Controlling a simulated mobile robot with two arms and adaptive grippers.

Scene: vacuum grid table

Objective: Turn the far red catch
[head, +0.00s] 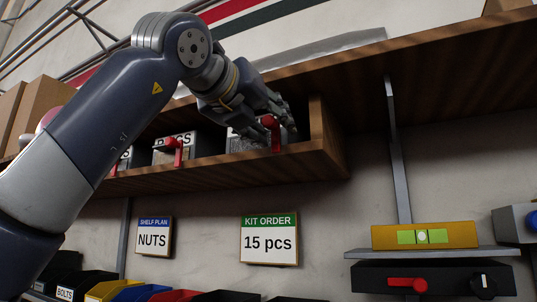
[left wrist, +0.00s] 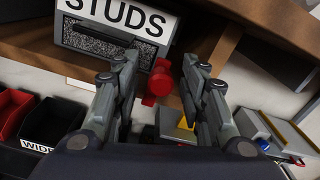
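A red catch (head: 276,138) is on the front of the box at the right end of the wooden shelf, its bar hanging down. In the left wrist view the red catch (left wrist: 158,80) sits by the lower right of the box labelled STUDS (left wrist: 110,38). My left gripper (head: 283,120) is at this catch. In the left wrist view its fingers (left wrist: 160,62) stand apart on either side of the catch, with a gap visible on the right. A second red catch (head: 177,150) and a third (head: 114,166) are further left. My right gripper is not in view.
The wooden shelf (head: 230,170) has an end wall (head: 322,130) close right of my gripper. Below hang a KIT ORDER sign (head: 269,240) and a NUTS sign (head: 153,238). Open bins (head: 135,293) line the bottom. A black panel with a red handle (head: 407,284) is lower right.

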